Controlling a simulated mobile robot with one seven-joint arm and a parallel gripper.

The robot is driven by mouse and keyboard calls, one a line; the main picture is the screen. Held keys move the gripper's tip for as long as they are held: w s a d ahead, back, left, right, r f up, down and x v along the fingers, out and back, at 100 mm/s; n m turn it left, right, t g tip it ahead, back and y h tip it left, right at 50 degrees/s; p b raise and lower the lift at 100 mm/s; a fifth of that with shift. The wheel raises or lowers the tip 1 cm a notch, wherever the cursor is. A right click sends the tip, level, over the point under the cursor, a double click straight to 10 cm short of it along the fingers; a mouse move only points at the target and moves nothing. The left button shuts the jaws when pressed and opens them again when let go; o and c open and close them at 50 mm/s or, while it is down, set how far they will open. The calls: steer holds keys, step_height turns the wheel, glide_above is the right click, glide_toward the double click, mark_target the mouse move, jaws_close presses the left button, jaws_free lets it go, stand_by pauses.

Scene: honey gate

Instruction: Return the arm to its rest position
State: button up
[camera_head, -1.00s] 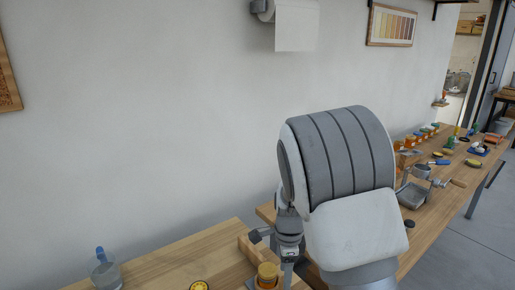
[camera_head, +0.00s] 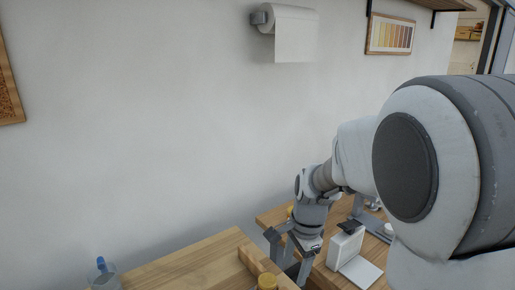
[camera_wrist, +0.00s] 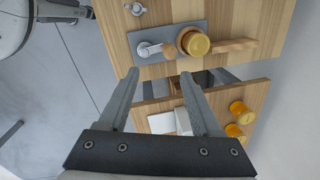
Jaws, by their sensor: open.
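My arm fills the right side of the head view, with a large white and grey joint close to the camera. My gripper (camera_head: 287,262) hangs low in the centre of that view, beside the right end of the near wooden table (camera_head: 190,264). In the wrist view my gripper (camera_wrist: 158,76) has its two fingers spread apart, with nothing between them.
A second wooden table (camera_head: 270,214) stands beyond a narrow gap, carrying a white box-like object (camera_head: 346,246). Orange jars (camera_wrist: 235,131) stand on it. A paper roll (camera_head: 293,20) hangs on the wall; open floor (camera_wrist: 75,80) shows.

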steer(key=s+d+r+n+t, duration=0.2)
steer(key=s+r+n, duration=0.4)
steer(key=s, duration=0.3)
steer(key=s+d+r+n+t, duration=0.2)
steer(key=s+r+n, duration=0.4)
steer(key=s, duration=0.3)
steer(key=shift+s+d+r+n+t+h, duration=0.3)
steer(key=shift+s+d+r+n+h, duration=0.1)
steer(key=shift+d+n, duration=0.3)
